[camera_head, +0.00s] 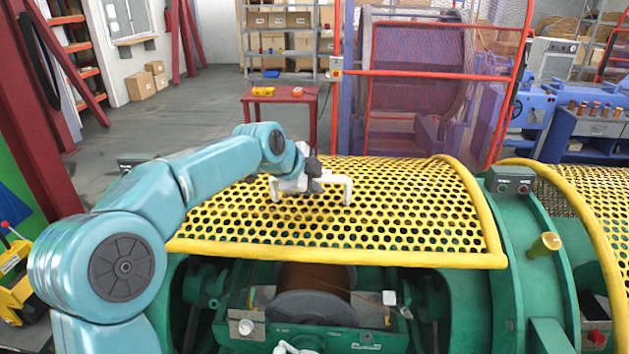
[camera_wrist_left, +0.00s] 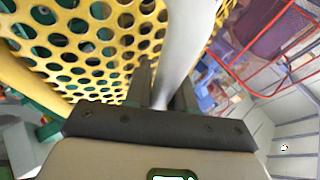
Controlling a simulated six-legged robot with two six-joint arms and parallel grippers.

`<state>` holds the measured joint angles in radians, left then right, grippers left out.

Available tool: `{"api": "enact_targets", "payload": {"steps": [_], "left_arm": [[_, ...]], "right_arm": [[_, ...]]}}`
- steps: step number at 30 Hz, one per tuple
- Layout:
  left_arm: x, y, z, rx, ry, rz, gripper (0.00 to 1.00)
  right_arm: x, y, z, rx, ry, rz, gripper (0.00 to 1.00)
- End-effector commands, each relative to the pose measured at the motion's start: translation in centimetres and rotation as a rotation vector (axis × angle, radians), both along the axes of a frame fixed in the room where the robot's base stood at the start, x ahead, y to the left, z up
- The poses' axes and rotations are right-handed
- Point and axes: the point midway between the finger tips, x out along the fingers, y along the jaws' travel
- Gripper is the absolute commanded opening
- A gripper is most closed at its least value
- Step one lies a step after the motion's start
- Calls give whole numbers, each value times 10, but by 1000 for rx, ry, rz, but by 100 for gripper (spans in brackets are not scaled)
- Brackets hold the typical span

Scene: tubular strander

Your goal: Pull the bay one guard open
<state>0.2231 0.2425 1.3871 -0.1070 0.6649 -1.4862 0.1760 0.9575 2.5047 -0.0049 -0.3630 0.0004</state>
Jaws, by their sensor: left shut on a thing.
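The yellow perforated guard (camera_head: 400,215) is a curved mesh cover with a thick tube rim over the green machine. Its front rim stands above an opening, where a brown-wound spool (camera_head: 313,288) shows in a green cradle. A white handle (camera_head: 347,186) is fixed on top of the guard. My left gripper (camera_head: 313,180) is shut on the handle's bar, between its two ends. In the left wrist view the white handle (camera_wrist_left: 186,45) runs between the dark fingers (camera_wrist_left: 163,92), with the guard's mesh (camera_wrist_left: 85,45) beside it.
A second yellow guard (camera_head: 590,190) lies to the right, past a green frame with a control box (camera_head: 511,181). Behind stand a red-framed mesh cage (camera_head: 425,75) and a small red table (camera_head: 280,98). Open grey floor (camera_head: 190,110) lies at the back left.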

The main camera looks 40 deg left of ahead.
Motion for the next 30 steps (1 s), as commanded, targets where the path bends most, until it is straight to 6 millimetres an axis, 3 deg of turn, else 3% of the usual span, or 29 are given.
{"api": "enact_targets", "payload": {"steps": [12, 13, 14, 30], "left_arm": [[-1, 0, -1, 1, 2, -1, 0], [-1, 0, -1, 1, 3, -1, 34], [-1, 0, -1, 1, 3, -1, 43], [2, 1, -1, -1, 3, -1, 44]], "right_arm": [[0, 0, 0, 0, 0, 0, 0], [0, 0, 0, 0, 0, 0, 0], [0, 0, 0, 0, 0, 0, 0], [0, 0, 0, 0, 0, 0, 0]]}}
